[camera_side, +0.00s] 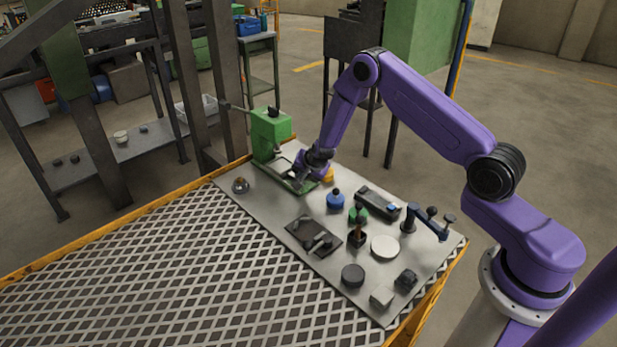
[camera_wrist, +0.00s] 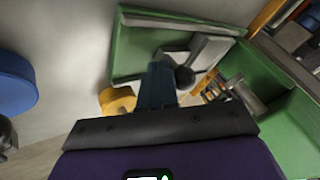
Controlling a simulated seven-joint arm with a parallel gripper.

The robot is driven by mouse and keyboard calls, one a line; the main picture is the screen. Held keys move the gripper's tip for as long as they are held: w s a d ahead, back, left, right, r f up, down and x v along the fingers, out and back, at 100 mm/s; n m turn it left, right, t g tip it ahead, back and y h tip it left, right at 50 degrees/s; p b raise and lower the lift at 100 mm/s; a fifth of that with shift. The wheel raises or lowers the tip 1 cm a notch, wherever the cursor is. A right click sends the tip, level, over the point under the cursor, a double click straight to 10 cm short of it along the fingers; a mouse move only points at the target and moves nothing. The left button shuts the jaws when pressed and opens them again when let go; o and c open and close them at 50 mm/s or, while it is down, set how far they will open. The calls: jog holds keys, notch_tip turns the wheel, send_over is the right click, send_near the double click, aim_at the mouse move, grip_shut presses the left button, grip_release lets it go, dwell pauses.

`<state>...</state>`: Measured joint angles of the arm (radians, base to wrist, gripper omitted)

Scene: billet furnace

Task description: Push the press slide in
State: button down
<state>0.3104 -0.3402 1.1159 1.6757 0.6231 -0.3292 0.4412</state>
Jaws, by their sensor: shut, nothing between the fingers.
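The green press (camera_side: 271,133) stands at the far edge of the grey work plate, with its low green tray (camera_side: 268,169) reaching out in front. In the wrist view the tray's green rim (camera_wrist: 122,55) frames a grey press slide (camera_wrist: 211,52). A dark round knob (camera_wrist: 185,77) shows at the slide. My gripper (camera_side: 299,181) is low over the tray in the side view. In the wrist view my gripper (camera_wrist: 157,72) is shut and empty, its fingertips just left of the knob; I cannot tell whether they touch it. My wrist hides part of the slide in the side view.
A yellow ring (camera_wrist: 117,100) lies beside the tray, and a blue knobbed piece (camera_side: 335,200) stands nearby. A dark block (camera_side: 378,204), a white disc (camera_side: 385,247) and a dark plate (camera_side: 313,238) lie nearer the front. The mesh tabletop (camera_side: 150,270) is clear.

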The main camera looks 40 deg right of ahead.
jog(key=shift+w, duration=0.95)
